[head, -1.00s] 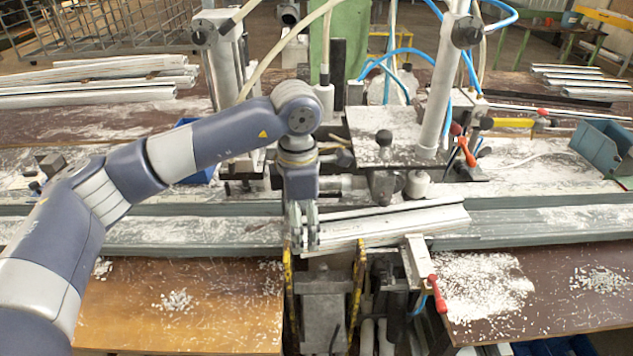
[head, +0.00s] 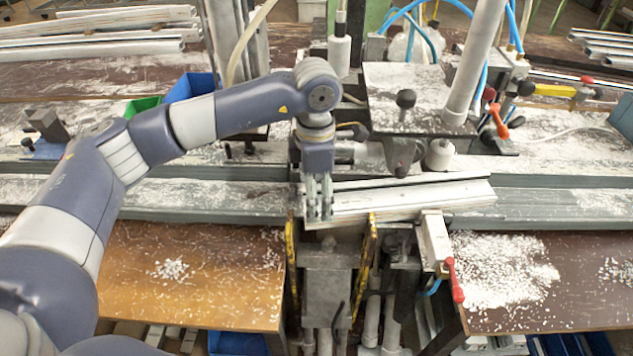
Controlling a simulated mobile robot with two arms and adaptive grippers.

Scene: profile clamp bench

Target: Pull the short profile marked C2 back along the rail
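A short pale profile (head: 410,199) lies slightly slanted across the gap in the grey rail, in the middle of the head view. Its right end sticks out past the clamp (head: 435,241) with the red handle. No C2 marking can be read on it. My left gripper (head: 319,208) points down at the profile's left end, its fingers close together and overlapping that end in the picture. I cannot tell whether the fingers are closed on the profile. My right gripper is not in view.
The grey rail (head: 200,200) runs left and right of the gap. A metal plate (head: 420,97) with a black knob and a vertical cylinder stands behind the profile. Yellow-edged uprights flank the gap in front. A blue bin (head: 190,86) and long profiles (head: 90,50) lie behind my arm.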

